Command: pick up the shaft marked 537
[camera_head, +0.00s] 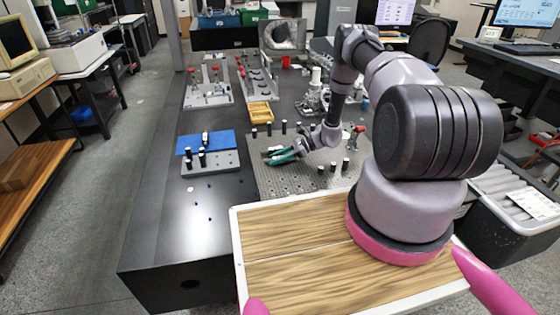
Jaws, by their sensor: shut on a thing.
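My gripper (279,156) has teal fingers and reaches low over the left part of the perforated metal plate (285,182). It is shut on what seems to be a shaft, mostly hidden between the fingers. Small dark shafts with pale tops stand on the plate: several in a row behind my gripper, such as one shaft (284,127), and a few to its right, such as another shaft (346,164). More dark upright pieces (202,158) stand on a grey block (222,164) to the left. The number 537 is not readable on any of them.
A blue mat (222,141) lies behind the grey block. A yellow tray (261,112) and metal fixtures with red knobs (207,94) stand farther back. The dark table (190,225) is mostly clear at front left. My arm covers the right side.

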